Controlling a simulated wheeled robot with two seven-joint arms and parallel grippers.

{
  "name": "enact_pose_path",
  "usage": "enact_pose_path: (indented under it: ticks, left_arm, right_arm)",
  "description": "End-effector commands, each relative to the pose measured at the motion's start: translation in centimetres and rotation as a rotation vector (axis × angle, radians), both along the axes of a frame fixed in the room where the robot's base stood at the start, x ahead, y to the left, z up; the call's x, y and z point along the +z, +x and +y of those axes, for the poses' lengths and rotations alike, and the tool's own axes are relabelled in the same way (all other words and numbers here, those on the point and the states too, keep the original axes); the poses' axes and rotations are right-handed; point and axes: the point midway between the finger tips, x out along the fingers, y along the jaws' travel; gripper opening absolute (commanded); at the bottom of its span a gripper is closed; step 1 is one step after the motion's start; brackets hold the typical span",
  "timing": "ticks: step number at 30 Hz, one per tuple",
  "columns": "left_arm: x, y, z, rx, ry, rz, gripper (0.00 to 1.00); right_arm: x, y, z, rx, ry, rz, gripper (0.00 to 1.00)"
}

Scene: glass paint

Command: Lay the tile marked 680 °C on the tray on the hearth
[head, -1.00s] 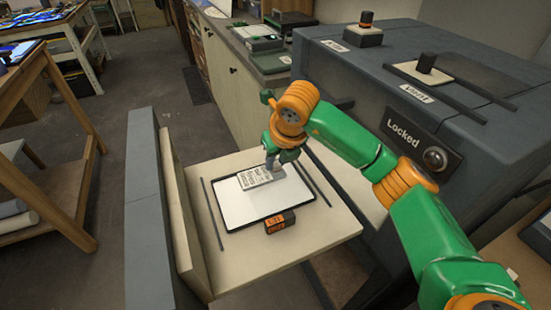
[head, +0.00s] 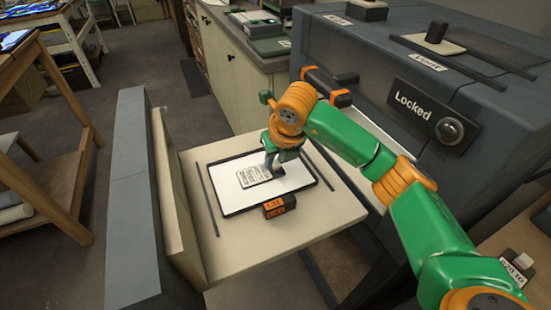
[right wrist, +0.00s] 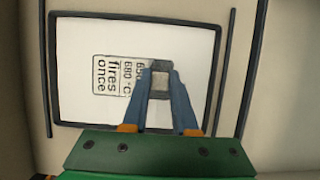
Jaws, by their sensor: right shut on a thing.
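The white tray (head: 242,203) with a dark rim sits on the pale hearth (head: 322,222). The pale tile (head: 253,176), printed with black text, lies flat on the tray or just above it; I cannot tell which. In the right wrist view the tile (right wrist: 112,75) reads "680 °C" and "fires once". My right gripper (right wrist: 161,78) is shut on a small grey grip block at the tile's edge. In the head view my right gripper (head: 273,168) points down over the tray's middle. My left gripper is out of view.
A black and orange block (head: 279,206) stands just in front of the tray. Dark rails flank the tray. The upright hearth door (head: 172,205) is at left, and the grey kiln (head: 440,85) with its "Locked" plate (head: 412,101) is at right.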

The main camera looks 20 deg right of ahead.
Motion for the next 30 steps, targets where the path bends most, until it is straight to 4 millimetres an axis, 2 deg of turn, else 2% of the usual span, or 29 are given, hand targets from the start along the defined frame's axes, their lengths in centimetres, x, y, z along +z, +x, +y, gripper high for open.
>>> enact_pose_path:
  ticks: [13,14,17,18,26,30]
  left_arm:
    - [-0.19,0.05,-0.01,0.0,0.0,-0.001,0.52]
    - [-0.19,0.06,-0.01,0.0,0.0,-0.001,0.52]
    - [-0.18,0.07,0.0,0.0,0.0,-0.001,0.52]
    - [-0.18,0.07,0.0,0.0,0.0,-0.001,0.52]
    - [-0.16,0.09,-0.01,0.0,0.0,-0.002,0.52]
    - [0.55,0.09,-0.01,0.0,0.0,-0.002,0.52]
  right_arm:
    - [-0.1,0.09,0.02,0.0,0.0,0.0,0.0]
    - [-0.1,0.09,0.02,0.0,0.0,0.0,0.29]
    - [-0.11,0.08,0.02,0.0,0.0,0.0,0.56]
    - [-0.11,0.08,0.02,0.0,0.0,0.0,0.61]
    - [-0.1,0.07,0.01,0.0,0.0,0.0,0.61]
    - [0.78,0.08,0.02,0.0,0.0,0.0,0.61]
